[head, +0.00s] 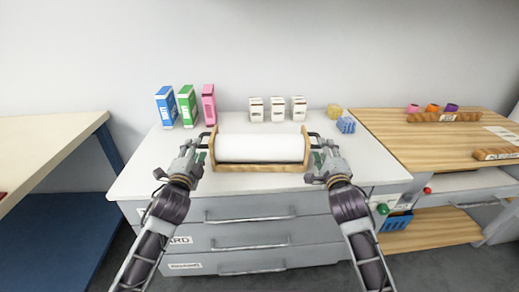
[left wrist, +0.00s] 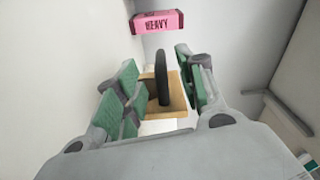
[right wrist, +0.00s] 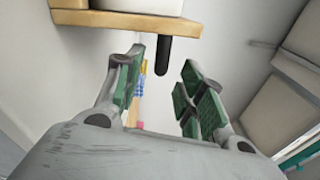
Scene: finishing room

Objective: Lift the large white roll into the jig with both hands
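The large white roll (head: 260,148) lies level in the wooden jig (head: 262,168), between its two upright end pieces, on the white cabinet top. Dark handles stick out at both ends. My left gripper (head: 202,153) is at the left end; in the left wrist view its green-padded fingers (left wrist: 155,92) are apart, with the dark handle (left wrist: 162,78) between them and not visibly gripped. My right gripper (head: 317,158) is at the right end; in the right wrist view its fingers (right wrist: 163,85) are apart and empty, with the dark handle (right wrist: 163,55) just beyond the fingertips.
Blue, green and pink boxes (head: 208,104) stand at the back left, and small white boxes (head: 278,110) behind the jig. A blue basket (head: 346,125) and yellow block (head: 334,111) are at the back right. A wooden-topped bench (head: 410,145) adjoins on the right. Front cabinet top is clear.

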